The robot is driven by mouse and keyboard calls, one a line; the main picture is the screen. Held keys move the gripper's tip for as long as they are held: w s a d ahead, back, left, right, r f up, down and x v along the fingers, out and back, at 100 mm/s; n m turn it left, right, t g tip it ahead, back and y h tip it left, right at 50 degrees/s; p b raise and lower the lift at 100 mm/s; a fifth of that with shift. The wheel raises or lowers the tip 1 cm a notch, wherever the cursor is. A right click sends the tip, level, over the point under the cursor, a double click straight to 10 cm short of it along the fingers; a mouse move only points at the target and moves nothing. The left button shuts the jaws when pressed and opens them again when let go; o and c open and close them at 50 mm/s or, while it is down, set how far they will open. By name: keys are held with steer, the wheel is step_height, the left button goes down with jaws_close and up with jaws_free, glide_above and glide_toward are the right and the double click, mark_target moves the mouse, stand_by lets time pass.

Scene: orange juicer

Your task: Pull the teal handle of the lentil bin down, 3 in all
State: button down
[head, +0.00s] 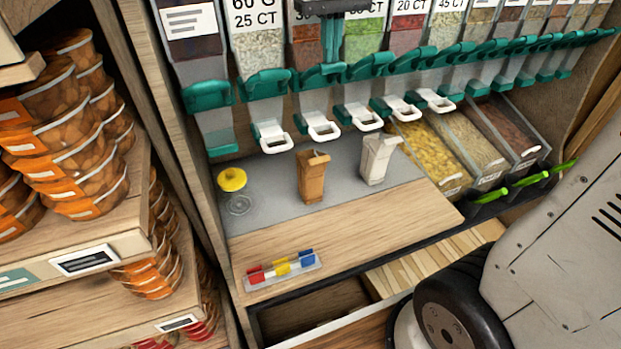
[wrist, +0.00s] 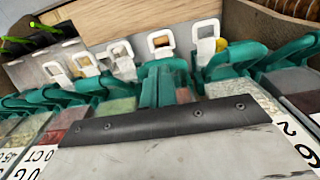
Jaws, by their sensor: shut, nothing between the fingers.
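A row of bins hangs along the back with teal handles; no label I can read names lentils, so I cannot tell which is the lentil bin. One reddish-brown bin (head: 303,53) has its teal handle (head: 312,77) below. To its right are a green bin (head: 362,42) and a red bin (head: 408,35); these also show in the wrist view as green (wrist: 116,106) and red (wrist: 66,124). My gripper (head: 332,62) has teal fingers, pressed together and empty, pointing down by the reddish-brown bin's right side. It also shows in the wrist view (wrist: 164,74); contact with a handle is unclear.
White spouts (head: 322,127) hang under the bins. A yellow-topped juicer-like item (head: 232,180) is at left. Coloured blocks (head: 281,268) lie in front. Open troughs (head: 440,153) stand at right.

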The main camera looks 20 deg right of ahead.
mark_target(332, 66)
steer(key=shift+s+f, duration=0.2)
steer(key=shift+f, duration=1)
steer(key=shift+s+f, duration=0.2)
steer(key=shift+f, duration=1)
steer(key=shift+r, duration=0.1)
steer(key=shift+w+r, duration=0.15)
steer(key=shift+r, duration=0.9)
steer(key=shift+w+r, duration=0.2)
steer(key=shift+r, duration=0.9)
steer(key=shift+w+r, duration=0.15)
steer(key=shift+r, duration=0.9)
steer(key=s+r, duration=0.4)
steer(key=r, duration=0.1)
steer(key=shift+w, duration=0.1)
